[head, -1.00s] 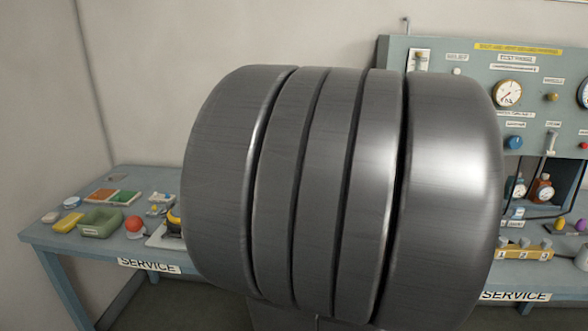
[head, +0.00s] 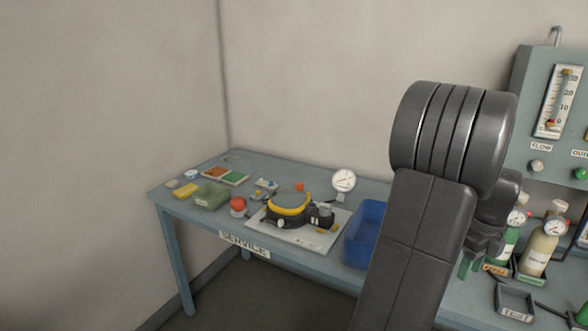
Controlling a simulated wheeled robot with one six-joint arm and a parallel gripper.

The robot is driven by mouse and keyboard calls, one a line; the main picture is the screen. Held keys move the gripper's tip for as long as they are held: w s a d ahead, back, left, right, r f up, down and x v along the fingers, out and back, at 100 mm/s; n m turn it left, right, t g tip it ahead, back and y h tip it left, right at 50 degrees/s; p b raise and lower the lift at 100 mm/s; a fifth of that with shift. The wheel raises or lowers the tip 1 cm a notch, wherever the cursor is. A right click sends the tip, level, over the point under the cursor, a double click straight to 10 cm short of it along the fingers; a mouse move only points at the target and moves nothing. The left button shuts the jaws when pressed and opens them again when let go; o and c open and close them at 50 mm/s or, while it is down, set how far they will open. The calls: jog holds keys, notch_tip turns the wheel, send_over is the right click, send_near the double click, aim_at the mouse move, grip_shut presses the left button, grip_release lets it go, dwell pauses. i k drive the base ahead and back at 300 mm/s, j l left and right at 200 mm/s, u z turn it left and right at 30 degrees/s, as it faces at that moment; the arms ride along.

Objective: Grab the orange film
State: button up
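The orange film (head: 217,172) is a small flat square at the back left of the blue-grey service table (head: 335,263). It lies beside a matching green square (head: 234,179), on what looks like a pale card or tray. Nothing covers it in the head view. My arm stands at the right of the picture, far from the film. My gripper (head: 472,262) is mostly hidden behind my arm, over the right part of the table. Its fingers do not show clearly.
A green dish (head: 211,196), a yellow block (head: 186,191) and a red ball (head: 238,206) lie in front of the film. A black-and-yellow device (head: 289,203), a dial gauge (head: 344,181) and a blue bin (head: 366,233) stand between it and my arm. Bottles (head: 542,248) stand right.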

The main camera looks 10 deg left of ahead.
aim_at(216, 171)
jog(key=i+j+u, duration=0.35)
jog(key=j, duration=0.15)
jog(key=i+j+u, duration=0.65)
jog(key=i+j, duration=0.3)
jog(key=i, duration=0.2)
jog(key=i+j+u, duration=0.1)
jog(key=i+j, duration=0.2)
jog(key=i, duration=0.2)
jog(key=i+j, duration=0.25)
jog(key=i, duration=0.25)
